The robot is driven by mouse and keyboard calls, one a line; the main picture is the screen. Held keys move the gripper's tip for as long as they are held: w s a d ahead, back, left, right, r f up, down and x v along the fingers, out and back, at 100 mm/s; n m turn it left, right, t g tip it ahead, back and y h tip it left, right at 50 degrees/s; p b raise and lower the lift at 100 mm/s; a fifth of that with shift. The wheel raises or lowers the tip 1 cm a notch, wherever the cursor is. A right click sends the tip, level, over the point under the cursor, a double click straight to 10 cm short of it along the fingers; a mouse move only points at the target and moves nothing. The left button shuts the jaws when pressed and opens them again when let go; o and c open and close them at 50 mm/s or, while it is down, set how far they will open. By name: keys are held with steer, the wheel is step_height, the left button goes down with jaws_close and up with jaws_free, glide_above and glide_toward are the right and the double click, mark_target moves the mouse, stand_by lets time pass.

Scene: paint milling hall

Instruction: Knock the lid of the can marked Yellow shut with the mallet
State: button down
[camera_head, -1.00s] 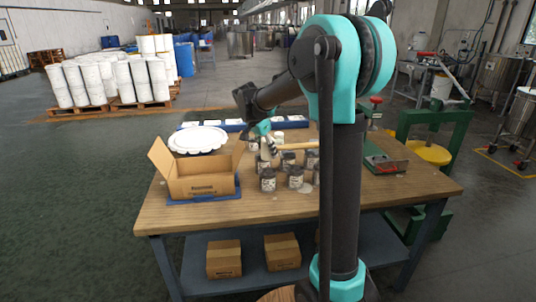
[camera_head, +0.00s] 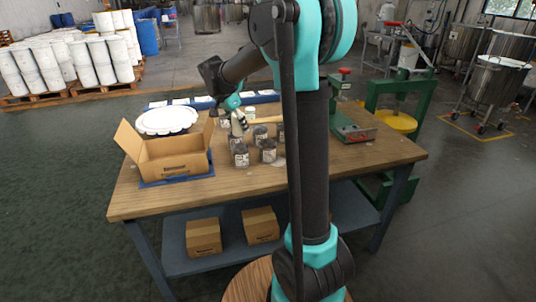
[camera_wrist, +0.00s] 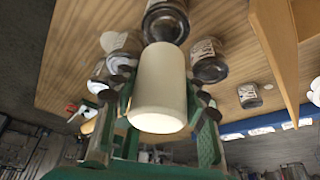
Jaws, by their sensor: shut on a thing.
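My gripper (camera_head: 240,115) is shut on the mallet and holds it above the cans at the middle of the table. The mallet's pale cylindrical head (camera_wrist: 158,90) fills the middle of the wrist view, and its wooden handle (camera_head: 268,120) points right in the head view. Several small cans with dark tops and pale labels stand below, among them a front can (camera_head: 241,155) and one to its right (camera_head: 268,152). The wrist view shows one can (camera_wrist: 208,62) beside the mallet head and another (camera_wrist: 165,22) behind it. I cannot read which is marked Yellow.
An open cardboard box (camera_head: 178,167) stands on a blue tray at the table's left. A white scalloped disc (camera_head: 167,120) lies behind it. A green press (camera_head: 350,125) stands at the table's right. The wooden tabletop (camera_head: 340,162) is bare at front right.

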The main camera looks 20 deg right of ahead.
mark_target(267, 118)
steer(key=shift+m+g, duration=0.3)
steer(key=shift+m, duration=0.5)
steer(key=d+r, duration=0.1)
steer(key=d, duration=0.6)
steer(key=d+r, duration=0.1)
steer(key=d, duration=0.3)
steer(key=shift+r, duration=0.35)
steer(key=shift+d, duration=0.2)
steer(key=shift+f, duration=1.65)
steer(key=shift+f, duration=0.1)
steer(key=shift+f, duration=2.4)
steer(key=shift+r, duration=3.05)
steer(key=shift+f, duration=0.15)
